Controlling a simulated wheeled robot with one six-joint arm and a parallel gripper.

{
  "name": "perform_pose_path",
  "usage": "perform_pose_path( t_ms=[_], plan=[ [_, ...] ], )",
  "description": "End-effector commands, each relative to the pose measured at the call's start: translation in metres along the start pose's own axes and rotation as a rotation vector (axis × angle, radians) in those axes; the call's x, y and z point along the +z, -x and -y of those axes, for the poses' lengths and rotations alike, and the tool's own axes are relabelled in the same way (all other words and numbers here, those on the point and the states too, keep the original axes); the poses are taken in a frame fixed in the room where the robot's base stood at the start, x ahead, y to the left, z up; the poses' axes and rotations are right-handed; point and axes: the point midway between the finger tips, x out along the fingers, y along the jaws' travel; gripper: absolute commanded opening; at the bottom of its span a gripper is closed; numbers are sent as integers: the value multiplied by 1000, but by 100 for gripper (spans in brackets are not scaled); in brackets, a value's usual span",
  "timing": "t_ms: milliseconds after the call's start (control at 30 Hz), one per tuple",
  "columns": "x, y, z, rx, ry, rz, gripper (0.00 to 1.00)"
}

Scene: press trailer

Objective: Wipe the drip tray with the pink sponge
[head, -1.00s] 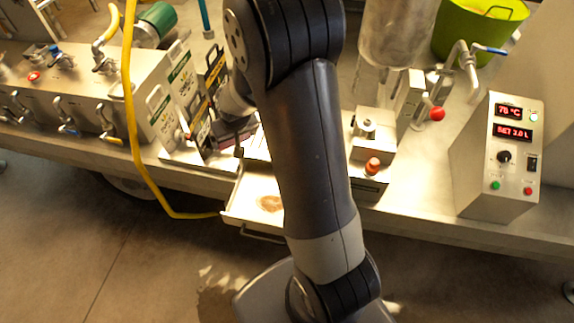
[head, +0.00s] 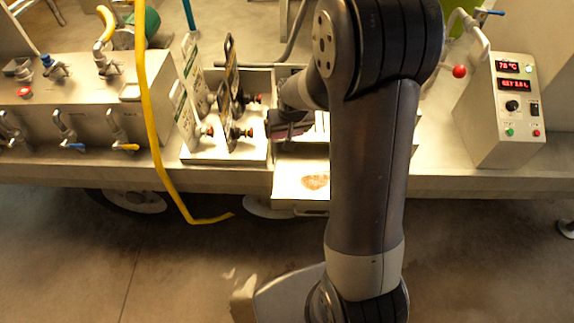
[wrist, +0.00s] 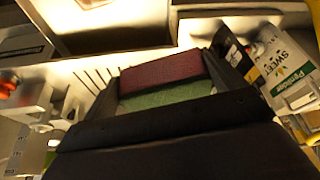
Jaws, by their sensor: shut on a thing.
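My gripper (head: 289,124) is shut on the pink sponge (wrist: 160,82), which has a green layer (wrist: 168,98) on one side. In the wrist view the sponge lies across between the two dark fingers. In the head view the sponge (head: 290,130) is small and partly hidden by my gripper. The drip tray (head: 288,186) is a pale, shallow drawer sticking out from the counter front, with a reddish-brown stain (head: 315,182) on it. My arm hides its right part. The sponge shows behind the stain, toward the counter; I cannot tell whether it touches anything.
Tap handles with label boards (head: 230,90) stand close left of my gripper. A yellow hose (head: 150,110) hangs down the counter front further left. A control box (head: 505,110) with red displays stands at the right. The counter between my arm and the box shows clear.

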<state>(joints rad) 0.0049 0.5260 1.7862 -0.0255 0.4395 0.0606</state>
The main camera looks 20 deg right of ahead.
Motion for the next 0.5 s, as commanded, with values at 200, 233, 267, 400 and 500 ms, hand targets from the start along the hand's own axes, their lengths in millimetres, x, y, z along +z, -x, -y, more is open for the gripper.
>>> perform_pose_path(
  t_ms=[200,233,267,400,500],
  plan=[
    [14,-43,-7,20,-54,-2,72],
    [16,-47,-8,23,-61,-1,72],
    [17,-51,-9,26,-68,-1,72],
    [24,-69,-13,40,-104,-1,72],
    [29,-81,-17,52,-130,-1,72]
  ],
)
